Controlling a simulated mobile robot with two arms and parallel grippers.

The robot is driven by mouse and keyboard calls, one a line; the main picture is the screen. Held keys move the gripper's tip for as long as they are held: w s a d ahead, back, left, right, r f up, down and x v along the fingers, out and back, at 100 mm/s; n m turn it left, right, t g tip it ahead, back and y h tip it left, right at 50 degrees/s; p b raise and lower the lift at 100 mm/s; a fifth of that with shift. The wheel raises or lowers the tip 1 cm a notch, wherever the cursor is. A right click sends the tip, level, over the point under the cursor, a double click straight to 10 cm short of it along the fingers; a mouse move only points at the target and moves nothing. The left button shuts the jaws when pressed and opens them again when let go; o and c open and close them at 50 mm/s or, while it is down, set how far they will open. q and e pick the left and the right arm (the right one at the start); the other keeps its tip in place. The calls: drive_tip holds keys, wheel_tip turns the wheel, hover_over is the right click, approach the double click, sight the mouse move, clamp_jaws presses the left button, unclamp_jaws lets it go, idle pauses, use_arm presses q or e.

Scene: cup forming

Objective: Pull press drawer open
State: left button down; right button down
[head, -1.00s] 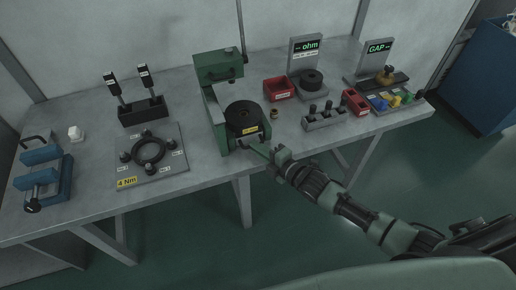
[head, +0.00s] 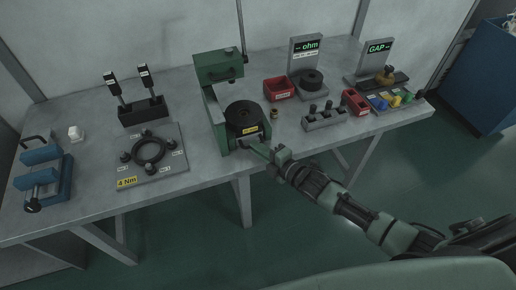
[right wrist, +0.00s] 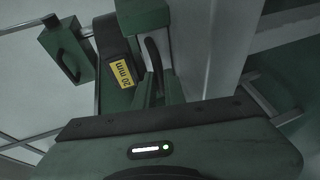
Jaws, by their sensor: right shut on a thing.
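The green press (head: 212,100) stands near the table's front edge. Its drawer holds a round black die (head: 243,117) with a yellow label on the front, which reads "20 mm" in the right wrist view (right wrist: 121,73). My right gripper (head: 249,145) reaches in from the right, low at the drawer's front. It is shut on the drawer's handle, a dark curved bar (right wrist: 154,56) in the right wrist view. My left gripper is not in view.
Left of the press are a plate with a black ring (head: 149,151), a black tool stand (head: 143,111) and a blue clamp (head: 42,180). Right of it are a red bin (head: 279,89), a grey peg holder (head: 324,119) and the ohm display (head: 306,50). Floor in front is clear.

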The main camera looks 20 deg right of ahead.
drive_tip(key=shift+s, duration=0.15)
idle(0.4)
drive_tip(key=s+p, duration=0.4)
drive_tip(key=s, duration=0.6)
drive_tip(key=shift+d, duration=0.2)
drive_tip(key=c, duration=1.8)
unclamp_jaws()
drive_tip(key=shift+o, duration=0.2)
drive_tip(key=b+v, duration=0.1)
drive_tip(key=v, duration=0.6)
drive_tip(key=shift+s+d, duration=0.2)
drive_tip(key=shift+s, duration=0.1)
